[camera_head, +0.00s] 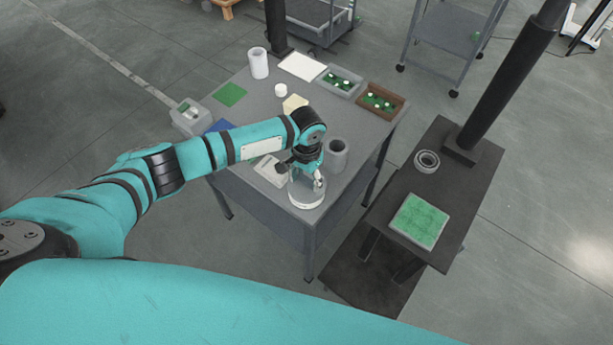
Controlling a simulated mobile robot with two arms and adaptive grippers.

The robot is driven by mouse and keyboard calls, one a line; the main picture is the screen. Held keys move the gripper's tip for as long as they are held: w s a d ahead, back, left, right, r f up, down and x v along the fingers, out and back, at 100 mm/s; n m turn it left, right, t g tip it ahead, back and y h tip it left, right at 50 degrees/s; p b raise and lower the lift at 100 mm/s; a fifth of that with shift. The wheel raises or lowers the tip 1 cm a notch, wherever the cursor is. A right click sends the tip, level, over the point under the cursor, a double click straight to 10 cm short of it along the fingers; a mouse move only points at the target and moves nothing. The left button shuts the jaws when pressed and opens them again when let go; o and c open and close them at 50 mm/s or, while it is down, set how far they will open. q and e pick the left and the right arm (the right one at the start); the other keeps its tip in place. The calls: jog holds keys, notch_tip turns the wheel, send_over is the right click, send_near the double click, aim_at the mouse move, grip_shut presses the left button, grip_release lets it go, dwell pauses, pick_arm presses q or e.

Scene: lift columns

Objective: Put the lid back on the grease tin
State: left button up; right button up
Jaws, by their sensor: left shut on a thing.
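My left gripper (307,178) points down over the near corner of the grey table. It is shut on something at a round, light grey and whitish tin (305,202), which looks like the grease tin. The fingers hide much of the tin's top. I cannot make out the lid apart from the tin, nor tell whether it is seated or held just above. My right gripper is not in view.
A grey cylinder (337,154) stands close right of the gripper. Behind are a small white cylinder (281,90), a tall white cylinder (258,63), a grey bin (341,82) and a brown bin (379,101). A dark stand (465,185) with a column is at right.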

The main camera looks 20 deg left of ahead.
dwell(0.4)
pick_arm(q)
jog(key=o, duration=1.8)
jog(key=shift+c, duration=0.2)
jog(key=shift+r, duration=0.1)
jog(key=shift+r+p, duration=0.4)
jog(key=shift+p, duration=0.2)
jog(key=shift+r+p, duration=2)
jog(key=shift+p, duration=0.1)
jog(key=shift+r, duration=1)
